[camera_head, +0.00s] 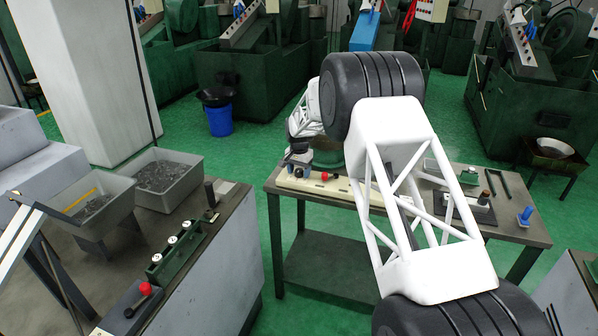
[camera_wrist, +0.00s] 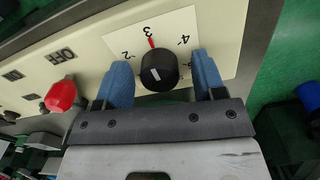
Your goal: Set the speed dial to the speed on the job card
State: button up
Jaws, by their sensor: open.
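The speed dial (camera_wrist: 158,68) is a black round knob with a white mark on it, on a white plate (camera_wrist: 118,42) printed with numbers including 2, 3 and 4. A red line stands at the 3, just above the knob in the wrist view. My gripper (camera_wrist: 160,63) is open, with one blue fingertip on each side of the knob. I cannot tell whether either touches it. In the head view my gripper (camera_head: 298,160) is over the cream control panel (camera_head: 345,196) on the bench, and the dial is hidden there. I cannot make out a job card.
A red knob (camera_wrist: 61,96) near an OFF label sits left of the dial; it also shows in the head view (camera_head: 325,176). The bench (camera_head: 285,183) holds more parts at right. A grey bin (camera_head: 165,200) of parts stands at left.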

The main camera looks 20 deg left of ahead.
aim_at(299, 170)
jog(key=shift+r, duration=3.9)
